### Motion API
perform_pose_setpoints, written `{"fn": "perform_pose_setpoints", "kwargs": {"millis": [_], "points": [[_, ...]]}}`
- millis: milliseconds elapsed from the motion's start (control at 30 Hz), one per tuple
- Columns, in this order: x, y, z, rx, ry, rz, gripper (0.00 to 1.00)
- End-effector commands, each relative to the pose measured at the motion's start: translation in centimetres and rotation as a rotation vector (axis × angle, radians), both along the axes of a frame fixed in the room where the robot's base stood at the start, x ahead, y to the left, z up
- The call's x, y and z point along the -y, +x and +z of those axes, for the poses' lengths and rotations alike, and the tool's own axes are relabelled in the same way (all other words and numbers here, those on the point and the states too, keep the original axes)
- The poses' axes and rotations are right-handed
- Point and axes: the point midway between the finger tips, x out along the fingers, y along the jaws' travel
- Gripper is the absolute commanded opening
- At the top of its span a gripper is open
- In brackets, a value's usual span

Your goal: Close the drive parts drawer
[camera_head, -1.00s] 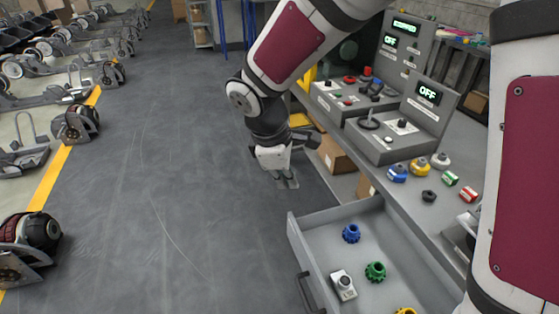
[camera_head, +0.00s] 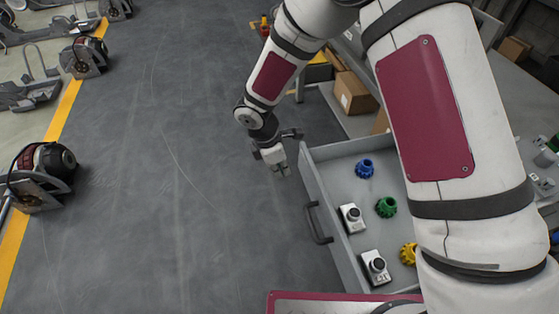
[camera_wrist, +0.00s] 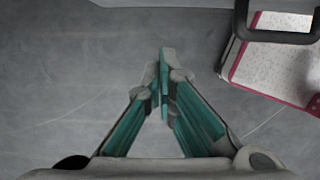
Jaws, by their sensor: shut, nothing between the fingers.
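The drive parts drawer (camera_head: 312,181) is a grey drawer standing open in the head view. It holds a blue gear (camera_head: 365,168), a green gear (camera_head: 386,207), a yellow gear (camera_head: 408,254) and two white boxy parts with black knobs. Its dark handle (camera_head: 317,224) is on the left front face, and part of it shows at the top right of the wrist view (camera_wrist: 277,38). My gripper (camera_head: 281,168) is shut and empty, outside the drawer near its far front corner. In the wrist view, the teal fingers (camera_wrist: 165,75) meet over bare floor. My arm hides the drawer's right part.
A grey workbench (camera_head: 345,118) runs along the right, with cardboard boxes (camera_head: 354,93) on its lower shelf. Open grey floor (camera_head: 190,200) lies left of the drawer. Wheeled chassis units (camera_head: 40,175) stand beyond a yellow floor line at left.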

Motion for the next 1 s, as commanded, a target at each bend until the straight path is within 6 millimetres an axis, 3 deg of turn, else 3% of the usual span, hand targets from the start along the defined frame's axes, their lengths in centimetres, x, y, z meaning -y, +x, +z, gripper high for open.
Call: {"fn": "perform_pose_setpoints", "kwargs": {"millis": [200, 500, 1000], "points": [[1.0, 0.2, -4.2, -0.002, -0.001, 0.0, 0.0], [4.4, 1.4, -3.7, 0.001, 0.0, -0.003, 0.0], [4.8, 1.6, -3.7, 0.001, 0.0, -0.001, 0.0]]}}
